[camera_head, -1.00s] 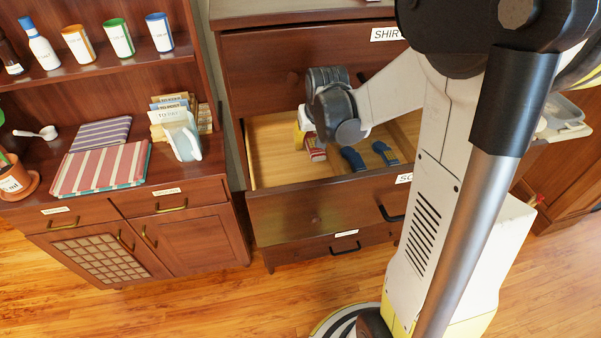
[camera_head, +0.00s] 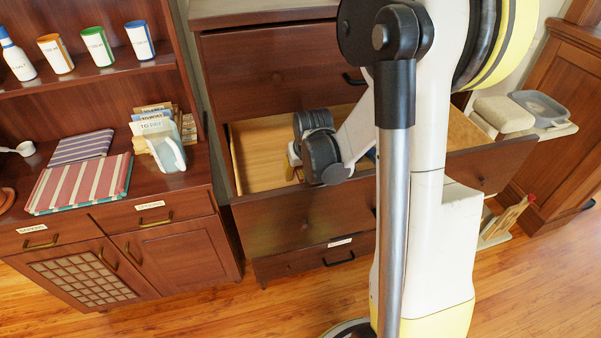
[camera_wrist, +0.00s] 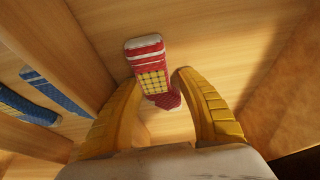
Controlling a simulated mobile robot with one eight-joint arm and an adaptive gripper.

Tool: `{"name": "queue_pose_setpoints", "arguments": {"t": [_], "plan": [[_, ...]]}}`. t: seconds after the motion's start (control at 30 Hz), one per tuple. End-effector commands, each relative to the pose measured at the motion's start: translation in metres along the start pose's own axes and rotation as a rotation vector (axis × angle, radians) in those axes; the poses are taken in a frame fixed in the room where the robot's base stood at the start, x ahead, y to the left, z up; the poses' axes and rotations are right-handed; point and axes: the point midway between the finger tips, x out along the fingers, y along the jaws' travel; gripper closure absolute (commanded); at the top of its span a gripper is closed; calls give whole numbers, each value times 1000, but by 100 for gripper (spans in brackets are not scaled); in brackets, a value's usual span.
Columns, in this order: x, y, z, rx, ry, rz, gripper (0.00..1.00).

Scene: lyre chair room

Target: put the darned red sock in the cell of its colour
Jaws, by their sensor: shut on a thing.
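The darned red sock (camera_wrist: 152,72) has pale stripes and a yellow checked patch; it shows in the wrist view between the fingertips. My gripper (camera_wrist: 160,84) is shut on it, one yellow finger on each side. The sock is over a bare wooden compartment of the open drawer (camera_head: 262,155); I cannot tell whether it touches the floor. Two blue socks (camera_wrist: 52,92) and (camera_wrist: 22,104) lie in the compartment to the left in the wrist view.
A wooden divider (camera_wrist: 62,45) separates the two compartments, and a wooden wall (camera_wrist: 288,85) rises on the right in the wrist view. A cabinet with a striped cloth (camera_head: 80,185) and a letter holder (camera_head: 165,150) stands left of the dresser. Open floor (camera_head: 200,305) lies in front.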

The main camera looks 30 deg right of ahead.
Motion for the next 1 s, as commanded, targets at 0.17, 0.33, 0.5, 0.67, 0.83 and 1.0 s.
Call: {"name": "queue_pose_setpoints", "arguments": {"t": [0.17,0.33,0.5,0.67,0.83,1.0], "plan": [[2,0,1,0,0,0,33],[2,0,1,0,0,0,33],[-3,0,-1,0,0,0,33],[-30,0,-2,0,0,0,33],[-71,0,-2,0,0,0,33],[-103,0,-2,0,0,0,33]]}}
